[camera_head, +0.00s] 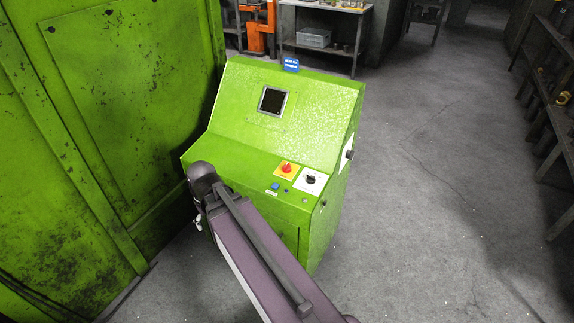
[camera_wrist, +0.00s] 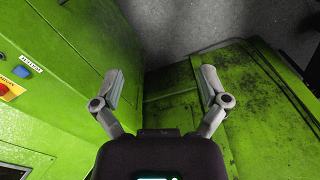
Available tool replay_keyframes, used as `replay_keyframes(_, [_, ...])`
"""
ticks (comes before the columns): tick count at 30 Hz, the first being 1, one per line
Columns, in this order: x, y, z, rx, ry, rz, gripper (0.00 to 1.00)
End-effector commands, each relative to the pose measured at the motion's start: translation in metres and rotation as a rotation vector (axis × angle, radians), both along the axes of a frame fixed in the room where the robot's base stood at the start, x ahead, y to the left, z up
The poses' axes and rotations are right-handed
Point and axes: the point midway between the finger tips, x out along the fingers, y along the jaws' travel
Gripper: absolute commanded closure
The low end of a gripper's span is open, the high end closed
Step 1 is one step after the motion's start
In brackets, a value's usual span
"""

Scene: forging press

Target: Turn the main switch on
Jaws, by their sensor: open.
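A green control cabinet (camera_head: 285,110) stands at the centre of the head view. Its ledge carries a red knob on a yellow plate (camera_head: 286,168) and a black rotary knob on a white plate (camera_head: 311,180). Another black knob on a white plate (camera_head: 349,154) is on its right side. I cannot read which is the main switch. My gripper (camera_wrist: 161,84) is open and empty in the wrist view, pointing down beside the cabinet. There the yellow plate (camera_wrist: 9,87) shows only partly at the left edge. In the head view, my arm mostly hides the gripper.
A blue button (camera_head: 275,186) sits left of the knobs; it also shows in the wrist view (camera_wrist: 21,72). A dark screen (camera_head: 272,101) is on the sloped panel. A large green machine (camera_head: 120,100) stands close on the left. Grey floor (camera_head: 420,200) is clear on the right.

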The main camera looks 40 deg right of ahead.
Motion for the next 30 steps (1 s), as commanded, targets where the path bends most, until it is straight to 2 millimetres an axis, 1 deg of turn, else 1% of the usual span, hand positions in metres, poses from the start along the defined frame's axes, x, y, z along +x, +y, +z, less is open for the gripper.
replay_keyframes(1, [0.01,-0.012,0.001,0.006,-0.011,0.008,0.06])
replay_keyframes(5, [0.03,-0.045,0.003,0.021,-0.047,0.047,0.06])
replay_keyframes(6, [0.036,-0.056,0.004,0.026,-0.06,0.061,0.06])
replay_keyframes(11, [0.057,-0.106,0.008,0.036,-0.116,0.116,0.06])
replay_keyframes(15, [0.072,-0.153,0.011,0.034,-0.166,0.162,0.06])
replay_keyframes(17, [0.077,-0.174,0.013,0.03,-0.189,0.182,0.06])
replay_keyframes(18, [0.08,-0.189,0.014,0.026,-0.203,0.193,0.06])
replay_keyframes(20, [0.084,-0.21,0.016,0.02,-0.225,0.213,0.06])
replay_keyframes(21, [0.086,-0.226,0.017,0.013,-0.24,0.225,0.06])
replay_keyframes(22, [0.087,-0.237,0.018,0.009,-0.25,0.235,0.06])
replay_keyframes(27, [0.09,-0.302,0.023,-0.025,-0.309,0.285,0.06])
replay_keyframes(30, [0.089,-0.337,0.026,-0.048,-0.339,0.31,0.06])
